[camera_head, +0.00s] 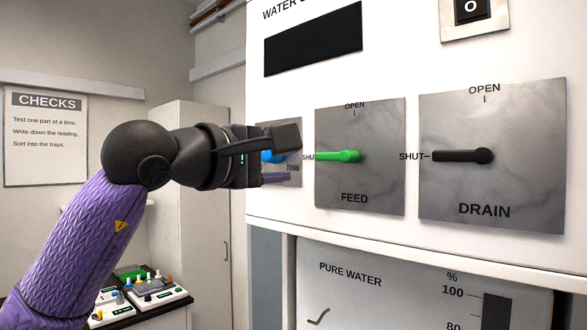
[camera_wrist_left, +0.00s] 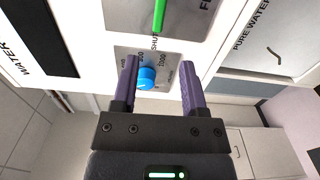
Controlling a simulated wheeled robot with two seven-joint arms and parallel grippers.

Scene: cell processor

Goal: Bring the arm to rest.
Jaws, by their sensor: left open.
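My left gripper (camera_head: 285,158) is stretched out from the left in the head view, in front of the small panel with the blue knob (camera_head: 268,157). In the left wrist view the gripper (camera_wrist_left: 158,82) is open, its purple fingers on either side of the blue knob (camera_wrist_left: 147,78). I cannot tell whether a finger touches the knob. The green FEED handle (camera_head: 342,156) points left to SHUT; it also shows in the left wrist view (camera_wrist_left: 159,15). My right gripper is in neither view.
The black DRAIN handle (camera_head: 462,156) points left to SHUT. A dark display (camera_head: 313,42) and a switch (camera_head: 474,10) are above. Below is the PURE WATER panel (camera_head: 390,295). Trays of small parts (camera_head: 145,290) lie at lower left, near a cabinet (camera_head: 190,235).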

